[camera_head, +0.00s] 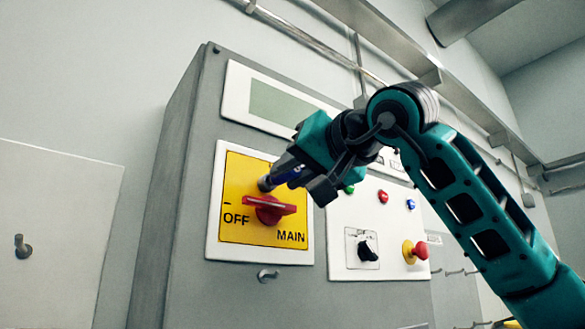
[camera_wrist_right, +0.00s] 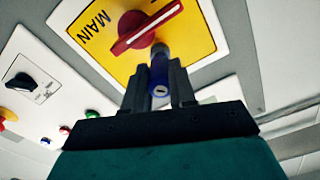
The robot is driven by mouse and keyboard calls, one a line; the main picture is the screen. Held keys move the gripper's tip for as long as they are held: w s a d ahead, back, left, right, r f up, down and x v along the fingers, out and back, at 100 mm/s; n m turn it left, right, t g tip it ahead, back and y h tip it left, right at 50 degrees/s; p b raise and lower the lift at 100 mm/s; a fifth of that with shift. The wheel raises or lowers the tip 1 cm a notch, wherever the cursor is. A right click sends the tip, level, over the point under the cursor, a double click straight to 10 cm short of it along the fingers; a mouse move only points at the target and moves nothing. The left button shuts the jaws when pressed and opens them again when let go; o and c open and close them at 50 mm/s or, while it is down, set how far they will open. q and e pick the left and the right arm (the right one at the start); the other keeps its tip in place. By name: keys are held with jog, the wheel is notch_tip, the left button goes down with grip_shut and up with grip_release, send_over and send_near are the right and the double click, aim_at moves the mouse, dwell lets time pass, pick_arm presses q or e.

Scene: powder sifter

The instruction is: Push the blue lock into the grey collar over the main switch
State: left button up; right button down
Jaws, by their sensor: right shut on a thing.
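The main switch is a red rotary handle (camera_head: 268,209) on a yellow plate (camera_head: 240,170) marked OFF and MAIN; the handle also shows in the wrist view (camera_wrist_right: 145,28). The handle lies roughly level in the head view, its left end towards OFF. The small grey collar (camera_head: 265,184) stands on the plate just above the handle. My right gripper (camera_head: 287,171) is shut on the blue lock (camera_wrist_right: 159,78), which points at the collar. The lock's front end is at the collar; I cannot tell how far in it sits. The fingers hide part of the lock.
The grey cabinet (camera_head: 172,220) also carries a display (camera_head: 278,104), a black selector (camera_head: 367,250), a red stop button (camera_head: 415,251) and coloured lamps to the right. A small metal hook (camera_head: 267,275) is below the plate.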

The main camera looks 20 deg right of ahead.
jog(key=shift+p, duration=0.3)
jog(key=shift+p+x, duration=0.55)
jog(key=shift+x, duration=0.3)
dwell(0.7)
jog(key=c, duration=0.8)
grip_release()
jog(key=shift+c, duration=0.2)
jog(key=shift+s+d, duration=0.1)
jog(key=shift+s, duration=0.15)
jog(key=b+v, duration=0.1)
jog(key=v, duration=1.1)
jog(key=shift+s+b, duration=0.15)
jog(key=shift+b, duration=0.2)
